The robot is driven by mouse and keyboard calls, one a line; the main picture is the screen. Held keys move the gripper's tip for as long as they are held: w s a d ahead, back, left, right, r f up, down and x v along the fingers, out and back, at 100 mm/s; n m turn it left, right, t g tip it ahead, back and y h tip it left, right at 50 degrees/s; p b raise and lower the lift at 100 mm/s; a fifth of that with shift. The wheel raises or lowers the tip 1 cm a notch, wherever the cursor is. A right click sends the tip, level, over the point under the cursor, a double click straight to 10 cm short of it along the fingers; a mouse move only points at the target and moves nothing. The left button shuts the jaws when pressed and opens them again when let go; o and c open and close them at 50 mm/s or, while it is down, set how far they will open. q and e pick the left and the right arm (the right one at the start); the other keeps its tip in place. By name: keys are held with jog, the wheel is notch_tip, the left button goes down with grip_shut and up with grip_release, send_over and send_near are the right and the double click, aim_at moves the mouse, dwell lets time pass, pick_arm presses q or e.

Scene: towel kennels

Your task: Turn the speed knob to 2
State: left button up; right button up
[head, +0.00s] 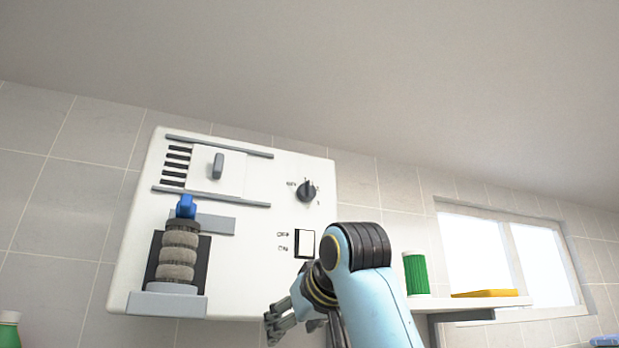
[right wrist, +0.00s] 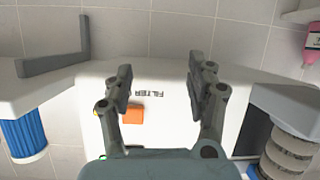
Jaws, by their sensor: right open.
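The speed knob (head: 307,191) is a small dark round knob on the upper right of a white wall panel (head: 140,250). Small marks surround it, too small to read for certain, and I cannot tell exactly which mark it points at. My right gripper (head: 272,326) is low in the head view, near the panel's lower edge, well below the knob and apart from it. In the right wrist view the right gripper (right wrist: 160,78) is open with nothing between its fingers. The knob does not show in that view. My left gripper is not in view.
The panel also bears a rocker switch (head: 305,243), a sliding door with a grey handle (head: 217,166) and a grey roller (head: 178,255). An orange piece (right wrist: 133,114) sits by the word FILTER. A shelf (head: 470,304) at the right holds a green ribbed container (head: 416,275).

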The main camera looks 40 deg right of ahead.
jog(key=s+r+m+t, duration=0.1)
jog(key=s+r+t, duration=0.25)
jog(key=r, duration=1.45)
jog(key=h+p, duration=0.2)
send_near(310, 184)
jog(key=shift+m+t, duration=0.35)
jog(key=shift+m, duration=0.05)
jog(key=p+x, duration=0.3)
jog(key=x, duration=0.5)
jog(key=shift+w+d+f, duration=0.1)
jog(key=shift+w+d, duration=0.15)
jog(key=shift+w, duration=0.05)
jog(key=shift+w+d+f, duration=0.15)
jog(key=shift+w, duration=0.5)
jog(key=c, duration=1.1)
